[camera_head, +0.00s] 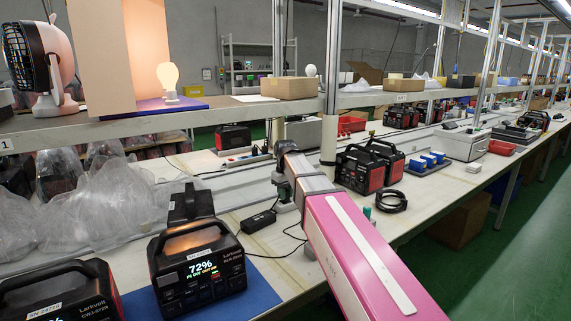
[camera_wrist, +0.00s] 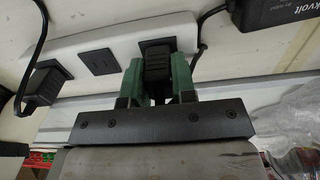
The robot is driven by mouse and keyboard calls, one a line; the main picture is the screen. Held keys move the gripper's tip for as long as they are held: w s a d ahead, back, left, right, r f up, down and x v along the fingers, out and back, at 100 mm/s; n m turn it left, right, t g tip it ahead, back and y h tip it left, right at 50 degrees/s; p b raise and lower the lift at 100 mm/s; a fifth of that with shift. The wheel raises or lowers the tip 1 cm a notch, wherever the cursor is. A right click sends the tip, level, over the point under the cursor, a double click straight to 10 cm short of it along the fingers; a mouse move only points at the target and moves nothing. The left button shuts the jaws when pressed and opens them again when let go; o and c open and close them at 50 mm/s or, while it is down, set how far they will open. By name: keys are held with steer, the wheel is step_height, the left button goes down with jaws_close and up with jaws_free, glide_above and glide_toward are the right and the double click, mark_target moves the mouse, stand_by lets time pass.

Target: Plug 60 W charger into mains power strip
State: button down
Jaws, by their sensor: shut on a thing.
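In the wrist view, my gripper (camera_wrist: 158,82) has its green fingers shut on a black plug (camera_wrist: 156,66). The plug lines up with a dark square socket at the right part of the white power strip (camera_wrist: 122,48). Its front end overlaps the socket; I cannot tell whether it is fully seated. An empty socket (camera_wrist: 98,62) is left of it, and another black plug (camera_wrist: 45,84) sits in the strip farther left. A black charger brick (camera_wrist: 272,14) marked "kvolt" lies at the upper right. In the head view, a black brick (camera_head: 258,222) with a cable lies left of my gripper (camera_head: 284,190).
A power station showing 72% (camera_head: 200,270) stands on a blue mat at the front left. Another power station (camera_head: 62,293) is beside it. Plastic-wrapped goods (camera_head: 95,210) fill the left. A shelf post (camera_head: 332,90) rises behind my arm. A coiled black cable (camera_head: 390,201) lies right.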

steer(key=shift+r, duration=2.9)
steer(key=m, duration=0.3)
steer(key=shift+r+m, duration=0.1)
steer(key=shift+m, duration=0.2)
steer(key=m, duration=0.4)
steer(key=shift+r+m, duration=0.2)
steer(key=shift+m, duration=0.2)
steer(key=m, duration=0.4)
steer(key=shift+r+m, duration=0.2)
steer(key=shift+m, duration=0.1)
steer(key=m, duration=0.4)
steer(key=shift+r+m, duration=0.2)
steer(key=shift+m, duration=0.2)
steer(key=shift+f, duration=0.1)
steer(key=shift+f, duration=0.1)
